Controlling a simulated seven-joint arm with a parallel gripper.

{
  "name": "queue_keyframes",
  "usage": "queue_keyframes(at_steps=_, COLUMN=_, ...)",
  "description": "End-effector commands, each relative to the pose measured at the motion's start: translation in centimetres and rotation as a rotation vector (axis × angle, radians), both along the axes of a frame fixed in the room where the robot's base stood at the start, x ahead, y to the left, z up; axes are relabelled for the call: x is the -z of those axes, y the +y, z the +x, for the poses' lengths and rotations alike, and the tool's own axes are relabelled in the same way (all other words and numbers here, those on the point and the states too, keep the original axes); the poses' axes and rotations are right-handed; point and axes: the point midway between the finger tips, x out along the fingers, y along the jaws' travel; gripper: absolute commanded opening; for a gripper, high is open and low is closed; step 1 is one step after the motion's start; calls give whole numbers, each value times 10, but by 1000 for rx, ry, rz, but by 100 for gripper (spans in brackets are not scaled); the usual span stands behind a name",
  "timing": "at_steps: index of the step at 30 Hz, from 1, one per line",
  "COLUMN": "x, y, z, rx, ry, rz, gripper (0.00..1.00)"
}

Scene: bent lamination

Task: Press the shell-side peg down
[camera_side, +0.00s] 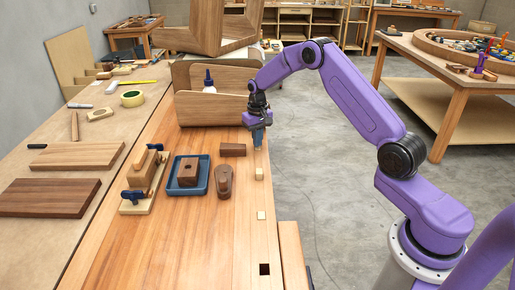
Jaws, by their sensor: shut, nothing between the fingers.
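My gripper (258,148) points straight down over the strip along the bench's right edge, near the far end. Its fingers look shut, with nothing visible between them. Whatever is directly under the fingertips is hidden, and I cannot tell whether they touch anything. A pale square peg (259,174) stands proud of the strip, nearer the camera than my gripper. Another pale square peg (261,215) lies about flush with the strip further forward. The frame does not show clearly which peg is the shell-side one.
A dark wood block (232,150) lies just left of my gripper. Curved wood panels (210,108) and a white bottle (209,84) stand behind. A square hole (265,269) is in front.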

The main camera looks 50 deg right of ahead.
Motion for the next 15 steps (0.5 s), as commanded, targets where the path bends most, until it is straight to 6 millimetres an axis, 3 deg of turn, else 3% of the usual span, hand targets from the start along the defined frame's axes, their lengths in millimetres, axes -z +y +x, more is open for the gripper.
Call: queue_keyframes(at_steps=15, x=-28, y=0, z=1, rx=1, ry=-3, rz=0, gripper=0)
